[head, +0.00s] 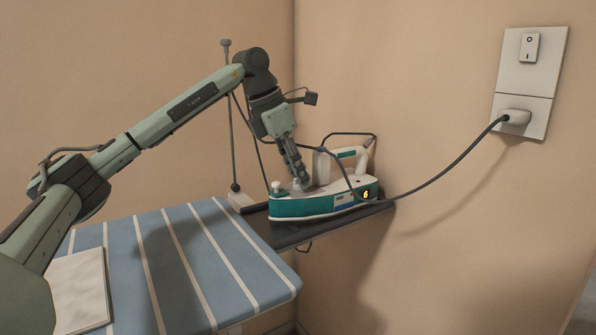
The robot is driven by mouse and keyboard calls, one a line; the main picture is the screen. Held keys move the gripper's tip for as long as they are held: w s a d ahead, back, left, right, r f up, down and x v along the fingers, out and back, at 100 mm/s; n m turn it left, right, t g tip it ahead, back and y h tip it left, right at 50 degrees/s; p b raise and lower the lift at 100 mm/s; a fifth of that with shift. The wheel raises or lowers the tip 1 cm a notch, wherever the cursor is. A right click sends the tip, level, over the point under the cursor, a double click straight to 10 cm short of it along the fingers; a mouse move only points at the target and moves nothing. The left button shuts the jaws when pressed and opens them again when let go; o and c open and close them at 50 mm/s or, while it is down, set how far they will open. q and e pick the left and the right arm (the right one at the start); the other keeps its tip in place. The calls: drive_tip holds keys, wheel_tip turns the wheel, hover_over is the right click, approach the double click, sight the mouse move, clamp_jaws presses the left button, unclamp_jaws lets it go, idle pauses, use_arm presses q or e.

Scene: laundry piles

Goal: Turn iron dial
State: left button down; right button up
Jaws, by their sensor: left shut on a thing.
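The iron (310,205), teal and white, rests on the dark shelf at the end of the ironing board, against the corner walls. A small display on its right end shows a yellow digit that looks like 6. My left gripper (303,180) reaches down onto the top of the iron, its fingers shut on what appears to be the dial, which is mostly hidden behind them. A white knob (276,186) shows at the iron's left end. My right gripper is not in view.
The striped blue ironing board (215,250) fills the lower left, with a folded pale cloth (80,290) on it. A dark cord runs from the iron to the wall plug (515,117), below a switch (529,47). A thin pole (229,120) stands behind the arm.

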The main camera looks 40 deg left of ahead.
use_arm(q)
drive_tip(key=c, duration=1.3)
unclamp_jaws()
drive_tip(key=shift+o, duration=0.2)
drive_tip(key=v, duration=1.2)
drive_tip(key=shift+s+f, duration=0.1)
drive_tip(key=shift+f, duration=0.05)
